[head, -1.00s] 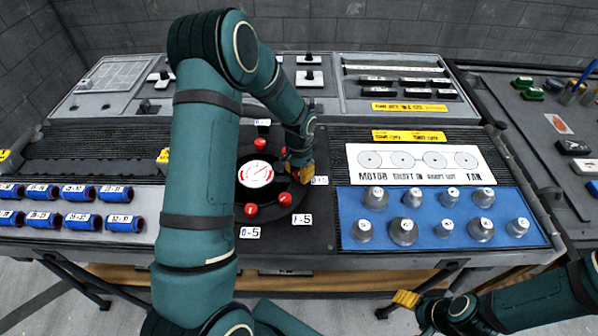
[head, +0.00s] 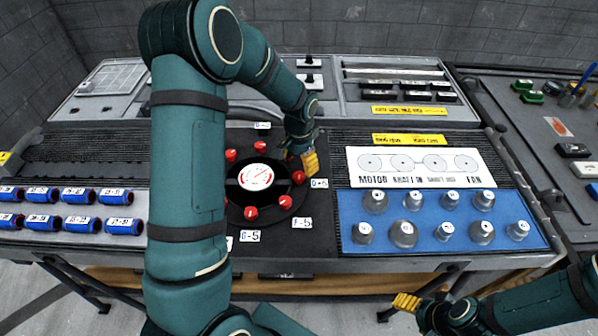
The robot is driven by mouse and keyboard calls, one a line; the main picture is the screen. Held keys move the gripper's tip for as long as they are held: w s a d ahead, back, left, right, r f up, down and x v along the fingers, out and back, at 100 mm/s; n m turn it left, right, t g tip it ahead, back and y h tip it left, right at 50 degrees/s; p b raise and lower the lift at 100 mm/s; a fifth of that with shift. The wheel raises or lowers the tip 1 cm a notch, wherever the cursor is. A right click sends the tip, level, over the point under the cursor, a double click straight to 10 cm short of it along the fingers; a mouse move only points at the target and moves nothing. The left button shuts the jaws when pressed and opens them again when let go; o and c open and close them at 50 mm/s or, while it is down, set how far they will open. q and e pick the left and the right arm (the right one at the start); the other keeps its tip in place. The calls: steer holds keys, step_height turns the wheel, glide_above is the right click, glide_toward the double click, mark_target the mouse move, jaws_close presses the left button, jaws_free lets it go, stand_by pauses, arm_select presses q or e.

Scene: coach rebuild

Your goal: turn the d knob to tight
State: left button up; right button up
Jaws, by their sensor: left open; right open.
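A round black dial unit with a white gauge face (head: 255,177) sits in the middle of the console. Several red knobs ring it, at the upper left (head: 231,155), top (head: 262,146), right (head: 298,177), lower right (head: 285,202) and bottom (head: 251,213). White tags lie around it, one to the right (head: 319,183); their letters are too small to tell surely which knob is D. My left gripper (head: 310,161), with yellow fingertips, is open and empty at the dial's upper right, just above the right knob. My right gripper (head: 406,302) is open and empty in front of the console.
A blue panel (head: 343,213) with several grey knobs lies to the right, below a white motor-and-fan plate (head: 415,184). My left arm hides the area left of the dial.

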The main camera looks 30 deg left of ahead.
mark_target(299, 175)
arm_select(q)
step_height(299, 175, up, 6)
steer(key=shift+r, duration=0.1)
stand_by(0.6)
